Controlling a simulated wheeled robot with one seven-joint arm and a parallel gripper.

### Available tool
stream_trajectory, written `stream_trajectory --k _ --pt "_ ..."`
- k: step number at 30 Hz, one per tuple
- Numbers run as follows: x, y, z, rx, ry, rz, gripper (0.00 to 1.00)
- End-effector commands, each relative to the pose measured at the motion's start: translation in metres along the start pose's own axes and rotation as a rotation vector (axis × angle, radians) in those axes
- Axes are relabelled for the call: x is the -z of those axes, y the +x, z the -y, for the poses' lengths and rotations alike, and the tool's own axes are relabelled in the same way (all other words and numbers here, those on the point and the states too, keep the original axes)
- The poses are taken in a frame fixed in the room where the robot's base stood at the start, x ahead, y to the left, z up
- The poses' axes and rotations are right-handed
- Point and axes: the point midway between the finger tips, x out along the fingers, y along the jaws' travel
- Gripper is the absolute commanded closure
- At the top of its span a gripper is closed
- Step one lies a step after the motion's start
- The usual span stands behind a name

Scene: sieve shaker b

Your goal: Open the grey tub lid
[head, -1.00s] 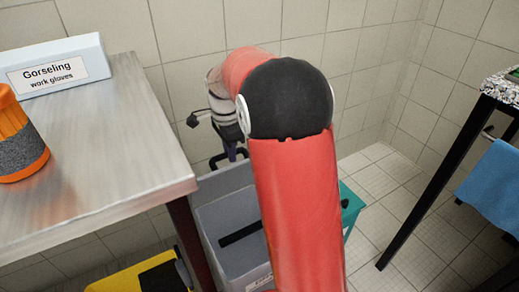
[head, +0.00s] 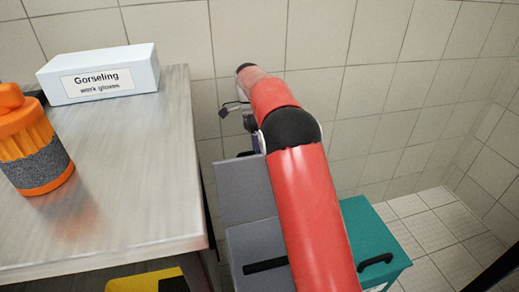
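The grey tub (head: 238,240) stands on the floor right of the metal table, partly hidden behind my red arm. A flat grey panel (head: 243,190) stands raised at its back and looks like its lid. A dark strip crosses the grey surface below the panel; I cannot tell if it is a handle or a gap. My wrist is above and behind the raised panel, near the wall.
The metal table (head: 150,190) holds a glove box (head: 100,75) and an orange jar (head: 32,145). A teal tub (head: 375,235) with a black handle stands right of the grey one. Something yellow (head: 140,281) is below the table.

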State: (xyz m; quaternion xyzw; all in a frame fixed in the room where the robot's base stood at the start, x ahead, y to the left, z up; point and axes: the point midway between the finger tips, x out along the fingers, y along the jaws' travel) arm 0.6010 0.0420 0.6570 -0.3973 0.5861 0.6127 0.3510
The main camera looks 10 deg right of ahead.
Motion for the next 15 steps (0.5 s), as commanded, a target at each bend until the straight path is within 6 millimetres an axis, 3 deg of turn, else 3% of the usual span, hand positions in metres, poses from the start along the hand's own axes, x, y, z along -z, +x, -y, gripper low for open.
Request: stream_trajectory --k 9,10,15 --pt "-0.0031 0.0075 0.0034 -0.01 -0.007 0.004 1.0" --pt "-0.0031 0.0076 0.0034 -0.011 -0.007 0.004 0.81" --pt "-0.0021 0.0056 0.0026 -0.008 -0.005 0.003 0.62"
